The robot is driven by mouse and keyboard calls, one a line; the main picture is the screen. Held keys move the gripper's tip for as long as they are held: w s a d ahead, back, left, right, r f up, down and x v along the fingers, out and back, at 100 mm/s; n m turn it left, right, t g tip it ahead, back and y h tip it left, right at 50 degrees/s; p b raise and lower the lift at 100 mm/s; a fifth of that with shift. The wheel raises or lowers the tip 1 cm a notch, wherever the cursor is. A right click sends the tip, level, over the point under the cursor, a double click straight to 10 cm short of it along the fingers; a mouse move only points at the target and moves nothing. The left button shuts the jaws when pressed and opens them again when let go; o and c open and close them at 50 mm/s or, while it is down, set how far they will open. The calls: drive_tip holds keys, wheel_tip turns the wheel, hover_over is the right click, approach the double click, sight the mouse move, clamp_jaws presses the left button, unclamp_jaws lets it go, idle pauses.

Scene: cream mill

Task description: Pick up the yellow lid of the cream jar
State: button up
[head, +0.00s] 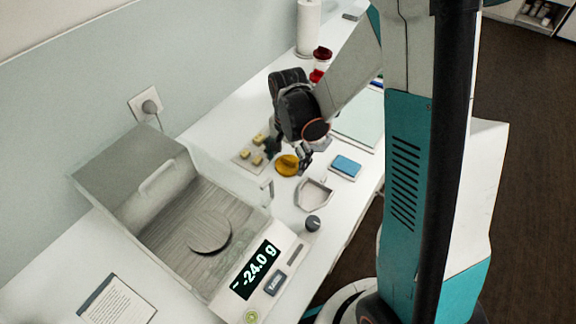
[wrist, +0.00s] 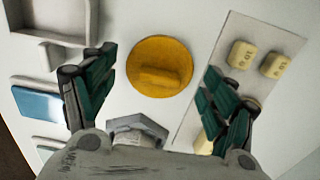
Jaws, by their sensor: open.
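The yellow lid (wrist: 160,67) is a round disc with a raised bar across it. It lies on the white counter in the wrist view, and it also shows in the head view (head: 287,165). My gripper (wrist: 160,88) is open and empty, with one teal finger on each side of the lid's near edge in the picture. In the head view my gripper (head: 288,151) is just above the lid, partly in front of it. The fingers do not touch the lid as far as I can see. I cannot make out the cream jar for certain.
A plate with several yellow weights (wrist: 242,54) lies close to the right finger. A hexagonal metal piece (wrist: 138,128) sits near the gripper's base. A blue block (head: 346,166), a shallow tray (head: 314,194) and a balance reading -24.0 g (head: 255,270) are nearby.

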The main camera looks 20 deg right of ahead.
drive_tip(key=shift+f, duration=0.35)
drive_tip(key=shift+r, duration=0.1)
drive_tip(key=c, duration=0.6)
drive_tip(key=shift+c, duration=0.2)
